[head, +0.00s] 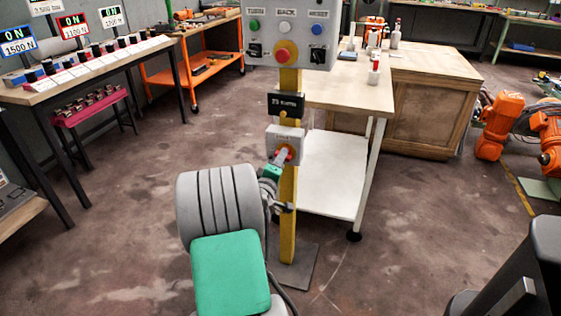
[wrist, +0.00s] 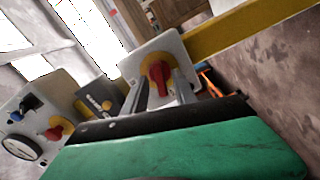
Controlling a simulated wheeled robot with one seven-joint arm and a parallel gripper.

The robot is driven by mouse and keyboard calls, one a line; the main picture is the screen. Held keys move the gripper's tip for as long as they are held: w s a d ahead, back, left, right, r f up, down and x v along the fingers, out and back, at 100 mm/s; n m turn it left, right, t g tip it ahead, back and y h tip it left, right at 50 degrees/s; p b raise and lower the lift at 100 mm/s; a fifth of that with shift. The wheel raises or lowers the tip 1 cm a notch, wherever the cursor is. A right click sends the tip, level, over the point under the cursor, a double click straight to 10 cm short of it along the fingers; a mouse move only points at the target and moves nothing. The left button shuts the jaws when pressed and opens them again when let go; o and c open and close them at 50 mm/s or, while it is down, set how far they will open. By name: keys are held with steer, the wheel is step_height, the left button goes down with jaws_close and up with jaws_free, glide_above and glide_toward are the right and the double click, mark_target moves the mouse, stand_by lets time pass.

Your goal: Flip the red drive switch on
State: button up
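The red drive switch (wrist: 158,77) is a red rotary knob on a yellow disc, on a light grey box (wrist: 185,55) fixed to a yellow post (wrist: 240,28). In the head view the box (head: 272,134) is on the post, and the red switch is mostly hidden by my gripper (head: 282,159). In the wrist view my gripper (wrist: 162,88) has its two grey fingers apart, one on each side of the red knob. Whether the fingers touch the knob cannot be told.
A larger control box (head: 292,27) with buttons and a red emergency knob sits higher on the post. A black label plate (head: 287,104) is between the boxes. A white cart (head: 330,175) stands close behind the post. Floor is clear to the left.

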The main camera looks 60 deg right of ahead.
jaws_close()
stand_by(0.3)
steer(key=shift+f+m+b, duration=0.1)
steer(key=shift+m+b, duration=0.2)
steer(key=shift+b, duration=0.1)
steer(key=m+b, duration=1.4)
steer(key=shift+s+b, duration=0.15)
steer(key=shift+b, duration=0.25)
stand_by(0.4)
steer(key=shift+o, duration=0.5)
jaws_free()
